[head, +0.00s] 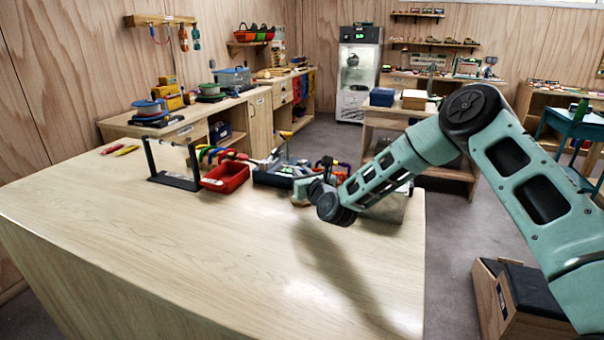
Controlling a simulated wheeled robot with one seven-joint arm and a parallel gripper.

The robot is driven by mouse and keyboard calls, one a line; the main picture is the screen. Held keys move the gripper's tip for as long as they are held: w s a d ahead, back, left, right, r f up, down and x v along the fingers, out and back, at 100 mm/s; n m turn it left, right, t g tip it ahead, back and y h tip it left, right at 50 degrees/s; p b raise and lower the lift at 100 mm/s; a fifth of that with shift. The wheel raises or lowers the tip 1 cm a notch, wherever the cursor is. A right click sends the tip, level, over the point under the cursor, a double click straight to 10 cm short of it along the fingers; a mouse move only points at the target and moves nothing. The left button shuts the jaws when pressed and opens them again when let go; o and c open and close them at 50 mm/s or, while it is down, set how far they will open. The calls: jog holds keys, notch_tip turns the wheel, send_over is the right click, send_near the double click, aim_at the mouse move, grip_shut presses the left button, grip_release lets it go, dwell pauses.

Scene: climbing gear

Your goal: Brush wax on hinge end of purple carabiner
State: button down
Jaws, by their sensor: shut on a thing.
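My gripper (302,190) is at the far side of the light wooden table (200,240), low over the tabletop. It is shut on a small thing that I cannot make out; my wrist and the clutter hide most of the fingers. A row of coloured, curved pieces (222,154), perhaps carabiners, shows above a red tray (226,177), left of my gripper. I cannot pick out a purple carabiner, its hinge end, a brush or wax with certainty.
A black rack (174,181) stands left of the red tray. A dark tray with small items (272,178) sits behind my gripper. Red and yellow pieces (118,150) lie at the table's far left. The near half of the tabletop is clear.

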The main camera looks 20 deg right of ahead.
jog(key=shift+s+f, duration=0.1)
jog(key=shift+f, duration=0.35)
jog(key=shift+r+p, duration=1.4)
jog(key=shift+r, duration=2.45)
